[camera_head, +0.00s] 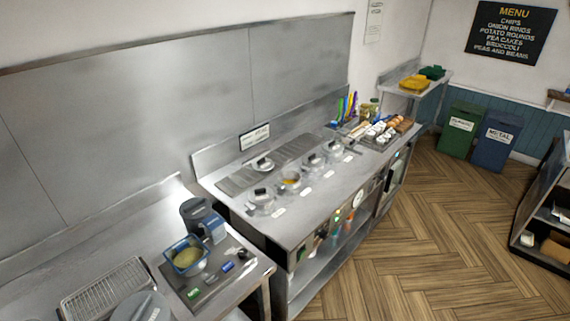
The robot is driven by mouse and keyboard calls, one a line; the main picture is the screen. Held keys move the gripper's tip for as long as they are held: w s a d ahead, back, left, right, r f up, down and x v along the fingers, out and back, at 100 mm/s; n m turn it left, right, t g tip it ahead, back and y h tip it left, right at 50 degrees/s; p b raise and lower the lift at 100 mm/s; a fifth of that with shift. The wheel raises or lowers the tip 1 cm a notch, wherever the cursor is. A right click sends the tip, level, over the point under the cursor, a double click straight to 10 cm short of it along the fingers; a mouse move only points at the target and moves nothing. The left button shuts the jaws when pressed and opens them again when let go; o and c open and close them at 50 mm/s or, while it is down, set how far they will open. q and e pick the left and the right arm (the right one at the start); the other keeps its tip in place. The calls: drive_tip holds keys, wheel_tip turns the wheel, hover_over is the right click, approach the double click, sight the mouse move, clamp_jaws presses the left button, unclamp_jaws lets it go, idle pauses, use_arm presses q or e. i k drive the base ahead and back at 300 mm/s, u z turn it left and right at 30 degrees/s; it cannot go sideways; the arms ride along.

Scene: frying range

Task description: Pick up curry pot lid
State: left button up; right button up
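An open pot (290,184) with orange-yellow contents stands on the steel counter in the head view. A round, pale lid with a dark knob (263,165) lies apart from it, on the dark ridged strip behind the pots. Other pots with lids on stand in the same row: one at the near end (261,203) and two farther along, the nearer (315,165) and the farther (334,151). White labels lie in front of the pots, too small to read, so I cannot tell for sure which is curry. Neither of my grippers is in view.
The steel counter (325,190) has bare room along its front. At its far end are colourful-handled utensils (346,106) and a food tray. A lower counter at left holds a blue container (185,255), grey-topped containers and a wire rack (108,290). Wooden floor lies clear at right.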

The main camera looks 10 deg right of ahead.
sight(259, 164)
drive_tip(key=z, duration=0.85)
drive_tip(key=i, duration=0.75)
drive_tip(key=z, duration=1)
drive_tip(key=i, duration=0.95)
drive_tip(key=u, duration=0.5)
drive_tip(key=i, duration=0.9)
drive_tip(key=u, duration=0.8)
